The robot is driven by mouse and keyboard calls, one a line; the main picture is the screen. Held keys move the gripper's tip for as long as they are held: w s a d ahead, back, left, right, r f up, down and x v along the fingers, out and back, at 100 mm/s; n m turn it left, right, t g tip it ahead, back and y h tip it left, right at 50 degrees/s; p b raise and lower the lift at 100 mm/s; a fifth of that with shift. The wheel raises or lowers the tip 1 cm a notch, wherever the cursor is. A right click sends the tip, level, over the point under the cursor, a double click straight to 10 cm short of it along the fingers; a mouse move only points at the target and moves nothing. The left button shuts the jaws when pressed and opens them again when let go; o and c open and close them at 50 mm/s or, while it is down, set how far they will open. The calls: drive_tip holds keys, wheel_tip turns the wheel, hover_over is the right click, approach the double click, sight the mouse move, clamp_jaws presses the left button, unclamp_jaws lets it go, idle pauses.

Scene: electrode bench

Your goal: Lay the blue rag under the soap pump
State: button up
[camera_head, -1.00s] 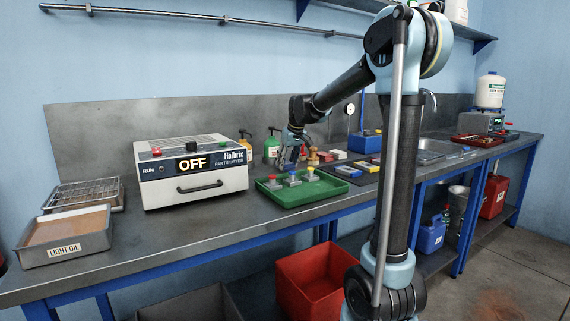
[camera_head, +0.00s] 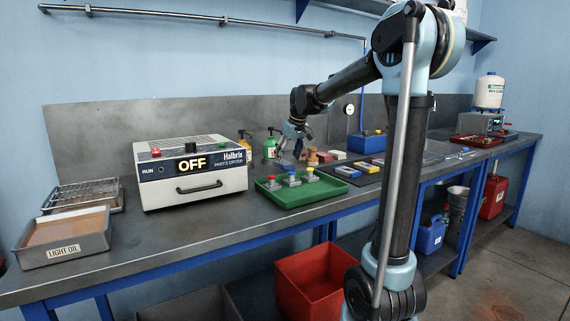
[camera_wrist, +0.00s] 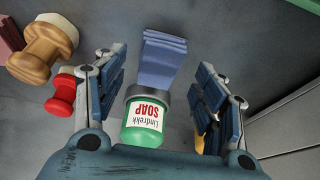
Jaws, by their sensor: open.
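The green soap pump (camera_head: 270,147) stands upright near the back of the bench, to the right of the parts dryer. In the wrist view, the soap bottle (camera_wrist: 143,122) with its white SOAP label is at lower middle. The folded blue rag (camera_wrist: 162,58) lies on the grey bench just beyond it; whether they touch is unclear. In the head view, the rag (camera_head: 285,166) is a small blue patch behind the green tray. My gripper (camera_wrist: 160,75) is open and empty, its fingers either side of the rag in the picture. In the head view, my gripper (camera_head: 290,143) hangs above that spot.
The green tray (camera_head: 300,193) with several coloured-topped pieces is in front. An orange pump bottle (camera_head: 246,145) stands left of the soap. A wooden knob-like item (camera_wrist: 42,52) and a red one (camera_wrist: 62,95) stand left in the wrist view. The parts dryer (camera_head: 190,173) is at left.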

drive_tip(key=v, duration=0.8)
drive_tip(key=shift+r, duration=0.3)
drive_tip(key=shift+s+d, duration=0.1)
drive_tip(key=shift+s, duration=0.1)
